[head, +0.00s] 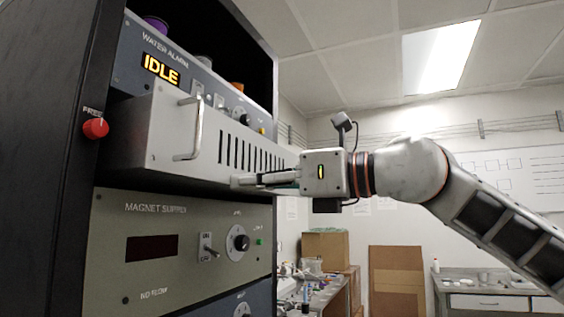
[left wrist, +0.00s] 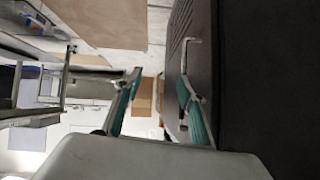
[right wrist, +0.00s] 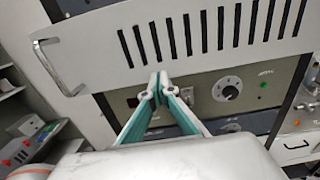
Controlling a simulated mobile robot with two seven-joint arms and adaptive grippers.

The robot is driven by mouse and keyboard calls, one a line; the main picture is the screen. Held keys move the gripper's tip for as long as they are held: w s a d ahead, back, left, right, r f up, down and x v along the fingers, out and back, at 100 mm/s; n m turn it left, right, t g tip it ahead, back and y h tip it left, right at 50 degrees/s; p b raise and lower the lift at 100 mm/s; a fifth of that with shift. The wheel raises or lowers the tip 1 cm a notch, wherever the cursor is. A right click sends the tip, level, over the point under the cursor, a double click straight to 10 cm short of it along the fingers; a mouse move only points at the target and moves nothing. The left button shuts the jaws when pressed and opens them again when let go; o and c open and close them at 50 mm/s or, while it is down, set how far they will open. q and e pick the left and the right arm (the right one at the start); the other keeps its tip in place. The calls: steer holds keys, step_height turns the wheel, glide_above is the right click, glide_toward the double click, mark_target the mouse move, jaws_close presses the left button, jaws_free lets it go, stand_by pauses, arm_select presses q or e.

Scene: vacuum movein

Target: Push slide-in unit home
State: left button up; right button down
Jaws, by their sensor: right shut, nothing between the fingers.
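The slide-in unit (head: 212,140) is a light grey box with a slotted front and a bar handle. It stands well out of the rack, between the WATER ALARM panel above and the MAGNET SUPPLY panel below. It also shows in the right wrist view (right wrist: 100,45). My right gripper (head: 236,182) is shut and empty, its tips at the lower edge of the unit's front; whether they touch is unclear. They meet in the right wrist view (right wrist: 157,80). My left gripper (left wrist: 158,82) is open, one finger near the handle in the left wrist view; it is outside the head view.
The WATER ALARM panel (head: 190,62) shows IDLE. A red knob (head: 95,128) sits on the rack's dark left side (head: 45,160). The MAGNET SUPPLY panel (head: 180,245) has a toggle switch (head: 208,247) and dial. Boxes (head: 325,248) and benches stand behind.

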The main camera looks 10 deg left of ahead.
mark_target(199, 183)
steer(key=p+x, duration=0.3)
steer(key=x, duration=0.7)
